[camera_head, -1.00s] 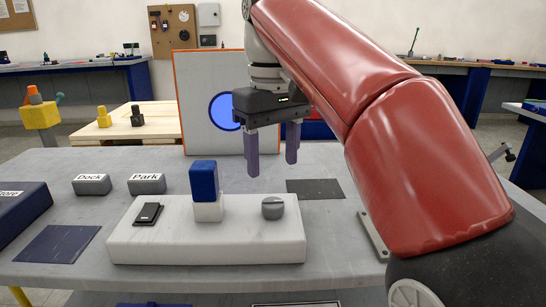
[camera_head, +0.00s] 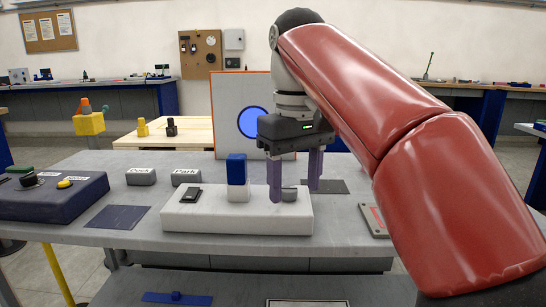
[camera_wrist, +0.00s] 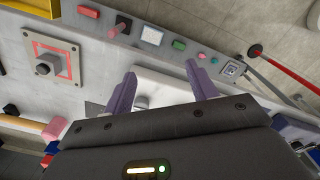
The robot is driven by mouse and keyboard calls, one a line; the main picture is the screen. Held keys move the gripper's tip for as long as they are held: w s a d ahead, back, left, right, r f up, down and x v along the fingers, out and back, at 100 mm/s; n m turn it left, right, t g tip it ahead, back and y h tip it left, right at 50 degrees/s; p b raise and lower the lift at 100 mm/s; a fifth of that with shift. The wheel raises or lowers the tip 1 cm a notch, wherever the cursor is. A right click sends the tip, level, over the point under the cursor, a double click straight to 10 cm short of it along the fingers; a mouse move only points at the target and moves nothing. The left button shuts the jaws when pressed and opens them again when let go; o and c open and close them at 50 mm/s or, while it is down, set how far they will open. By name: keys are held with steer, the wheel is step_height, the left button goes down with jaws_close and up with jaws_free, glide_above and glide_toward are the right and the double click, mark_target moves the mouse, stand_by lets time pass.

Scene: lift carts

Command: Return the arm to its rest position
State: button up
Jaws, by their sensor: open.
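My gripper (camera_head: 295,178) is open, with two purple fingers pointing down and nothing between them that I can see. In the head view it hangs over the right end of a white block (camera_head: 240,220) on the grey table. One finger covers part of a grey round knob (camera_head: 289,194) on that block. In the wrist view the open fingers (camera_wrist: 161,92) show with a grey knob (camera_wrist: 141,102) beyond them. My red arm reaches in from the right. A blue block (camera_head: 236,169) stands upright on the white block, left of my gripper.
A white panel (camera_head: 228,110) with a blue disc stands behind my gripper. A dark blue box (camera_head: 60,205) with knobs is at the left. Grey blocks labelled Dock (camera_head: 141,176) and Park (camera_head: 186,177) sit behind the white block. A flat dark mat (camera_head: 118,217) lies left.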

steer(key=s+d+f+m+t, duration=0.2)
steer(key=s+d+f, duration=0.2)
steer(key=f, duration=0.4)
steer(key=s+d+f+m+t, duration=0.1)
steer(key=s+d+f, duration=0.3)
steer(key=f, duration=0.4)
steer(key=s+d+f+m+t, duration=0.2)
steer(key=s+d+f+m, duration=0.1)
steer(key=s+f, duration=0.3)
step_height(320, 180, down, 2)
steer(key=shift+d+t, duration=0.3)
steer(key=shift+d, duration=0.15)
